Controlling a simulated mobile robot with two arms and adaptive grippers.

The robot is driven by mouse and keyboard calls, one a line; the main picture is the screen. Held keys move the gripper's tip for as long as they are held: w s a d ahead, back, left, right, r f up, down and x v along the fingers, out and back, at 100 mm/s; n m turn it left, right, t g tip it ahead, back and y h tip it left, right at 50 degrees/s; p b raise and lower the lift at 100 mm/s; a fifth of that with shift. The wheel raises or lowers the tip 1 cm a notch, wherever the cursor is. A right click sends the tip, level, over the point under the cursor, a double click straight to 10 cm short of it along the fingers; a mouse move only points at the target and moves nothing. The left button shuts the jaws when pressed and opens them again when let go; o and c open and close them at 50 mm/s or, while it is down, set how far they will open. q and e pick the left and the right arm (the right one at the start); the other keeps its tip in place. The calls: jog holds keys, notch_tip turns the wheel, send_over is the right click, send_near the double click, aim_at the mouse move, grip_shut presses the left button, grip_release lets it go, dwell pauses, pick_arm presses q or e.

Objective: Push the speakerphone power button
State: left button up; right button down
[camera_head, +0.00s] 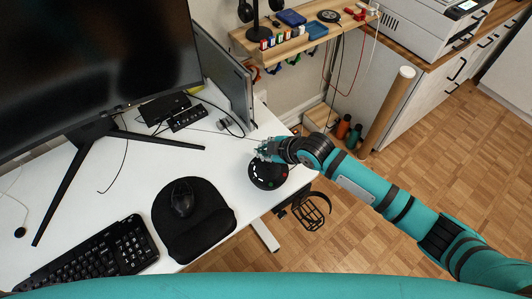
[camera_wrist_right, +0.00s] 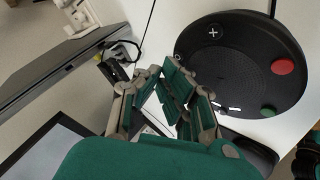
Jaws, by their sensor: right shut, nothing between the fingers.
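The speakerphone (camera_head: 266,177) is a round black disc on the white desk, near its right edge. In the right wrist view the speakerphone (camera_wrist_right: 238,62) fills the upper right, with a red button (camera_wrist_right: 282,66), a green button (camera_wrist_right: 268,111), a white plus mark (camera_wrist_right: 213,32) and white marks near the lower edge. My right gripper (camera_head: 265,151) is shut and empty at the speakerphone's far side, and covers part of it in the head view. In the wrist view its fingertips (camera_wrist_right: 174,82) are beside the speakerphone's left rim; I cannot tell whether they touch. My left gripper is out of view.
A monitor (camera_head: 95,60) and a grey upright panel (camera_head: 222,78) stand behind. A mouse (camera_head: 182,199) on a black pad (camera_head: 205,232) and a keyboard (camera_head: 85,262) lie left of the speakerphone. A wooden shelf (camera_head: 290,48) is at the back. Bare desk lies left of the gripper.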

jog(key=shift+f, duration=0.25)
dwell(0.3)
jog(key=shift+r+p, duration=0.7)
notch_tip(320, 180, up, 6)
jog(key=p, duration=0.6)
dwell(0.4)
